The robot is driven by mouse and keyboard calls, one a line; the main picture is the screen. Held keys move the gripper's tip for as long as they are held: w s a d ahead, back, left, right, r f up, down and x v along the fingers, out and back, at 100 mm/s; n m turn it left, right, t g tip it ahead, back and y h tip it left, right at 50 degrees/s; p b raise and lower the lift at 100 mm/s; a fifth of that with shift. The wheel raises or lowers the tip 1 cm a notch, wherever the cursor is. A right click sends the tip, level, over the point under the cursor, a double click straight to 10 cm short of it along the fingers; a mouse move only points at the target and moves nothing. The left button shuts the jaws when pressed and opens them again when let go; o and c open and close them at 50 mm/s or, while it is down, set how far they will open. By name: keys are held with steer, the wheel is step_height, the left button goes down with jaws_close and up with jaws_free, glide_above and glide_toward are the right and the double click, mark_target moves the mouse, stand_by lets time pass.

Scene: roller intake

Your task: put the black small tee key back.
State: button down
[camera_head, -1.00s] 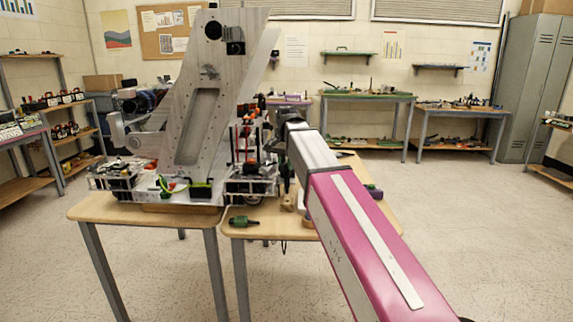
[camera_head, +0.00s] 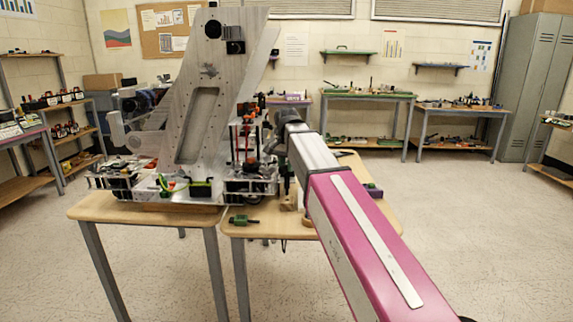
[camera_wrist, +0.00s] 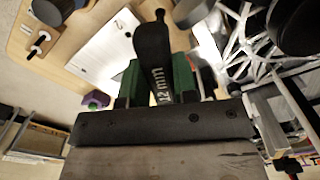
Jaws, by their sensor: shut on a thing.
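My gripper (camera_wrist: 157,82) is shut on a black tool with "12 mm" in white on it, the black small tee key (camera_wrist: 151,45). In the wrist view the key stands out between the two green parts of the jaws, over the table. Its lower end is hidden behind the jaws. In the head view my wrist is above the right table (camera_head: 262,231), close beside the right side of the robot chassis (camera_head: 200,110). My arm hides much of the gripper there, and the key cannot be made out clearly.
A green and black tool (camera_head: 243,220) lies on the table's front left. A purple item (camera_head: 374,190) is at its right side, partly behind my arm. Metal chassis framing (camera_wrist: 245,40) is close at right.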

steer(key=shift+f, duration=2.4)
steer(key=c, duration=0.8)
jaws_free()
steer(key=shift+r, duration=0.15)
